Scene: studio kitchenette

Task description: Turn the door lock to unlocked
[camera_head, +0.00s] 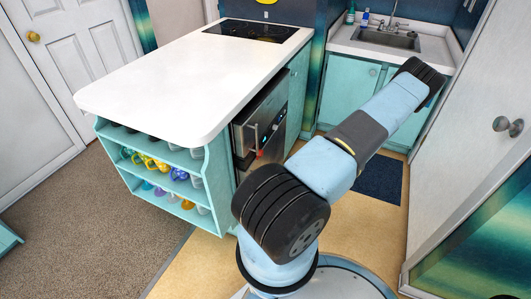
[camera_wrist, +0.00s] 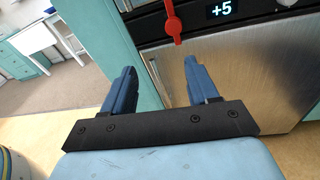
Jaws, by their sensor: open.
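A red lever with a round hub (camera_wrist: 173,25) is on the dark front panel of a steel appliance, just above its brushed door (camera_wrist: 235,75). I take it for the door lock; its narrow tip points down in the wrist view. My gripper (camera_wrist: 158,68) is open, with blue fingers apart and nothing between them. In the wrist view the lever appears just above the gap between the fingertips, and I see no contact. In the head view the steel appliance (camera_head: 272,105) sits under the counter, and my arm hides my gripper.
A lit display (camera_wrist: 221,11) reading +5 is right of the lever. In the head view, a white counter (camera_head: 190,75) with open shelves of colourful mugs stands left of the appliance. A sink (camera_head: 390,38) is at the back. A door with a round knob (camera_head: 508,126) is at right.

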